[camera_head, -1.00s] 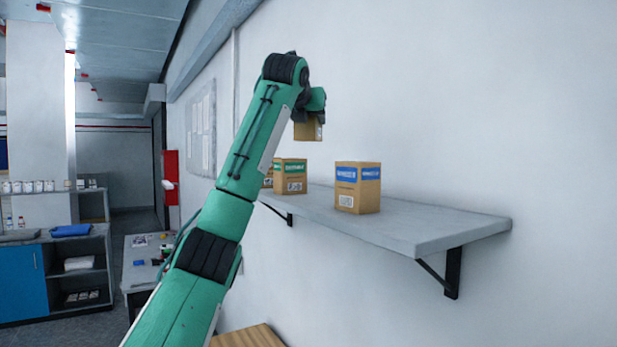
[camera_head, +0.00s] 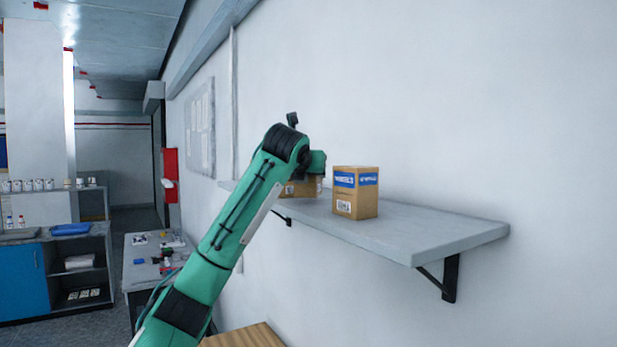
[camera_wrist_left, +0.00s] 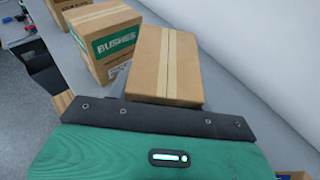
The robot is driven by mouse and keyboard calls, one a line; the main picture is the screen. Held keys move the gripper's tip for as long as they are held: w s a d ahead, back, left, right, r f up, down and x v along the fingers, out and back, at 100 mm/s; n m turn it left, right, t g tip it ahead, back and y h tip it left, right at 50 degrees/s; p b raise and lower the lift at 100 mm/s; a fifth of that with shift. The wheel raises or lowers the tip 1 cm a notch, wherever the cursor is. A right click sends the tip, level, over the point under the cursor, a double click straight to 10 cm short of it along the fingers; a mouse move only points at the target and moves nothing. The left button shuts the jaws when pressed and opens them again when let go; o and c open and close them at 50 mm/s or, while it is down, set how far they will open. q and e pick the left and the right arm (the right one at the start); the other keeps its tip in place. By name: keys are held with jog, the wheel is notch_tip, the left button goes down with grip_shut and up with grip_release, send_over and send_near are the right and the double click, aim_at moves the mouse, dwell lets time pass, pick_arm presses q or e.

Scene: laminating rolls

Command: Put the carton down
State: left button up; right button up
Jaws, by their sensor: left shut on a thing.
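My left gripper (camera_head: 316,164) is over the wall shelf (camera_head: 430,232), its fingertips hidden. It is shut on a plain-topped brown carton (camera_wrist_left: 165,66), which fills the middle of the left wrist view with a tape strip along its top. The carton is at shelf height; I cannot tell whether its base touches the shelf. A carton with a green label (camera_wrist_left: 108,42) stands close beside it, on the left in the wrist view. In the head view the arm covers most of both cartons. My right gripper is not in view.
A blue-labelled carton (camera_head: 356,194) stands on the shelf, right of my gripper. Another carton (camera_wrist_left: 66,8) shows at the wrist view's top edge. The shelf's right end is bare. The wall runs behind the shelf.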

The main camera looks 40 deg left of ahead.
pick_arm(q)
jog(key=shift+s+a+f, duration=0.1)
jog(key=shift+a+f, duration=0.05)
jog(key=shift+f, duration=0.55)
jog(key=o, duration=1.2)
jog(key=shift+f, duration=0.1)
jog(key=shift+o, duration=0.6)
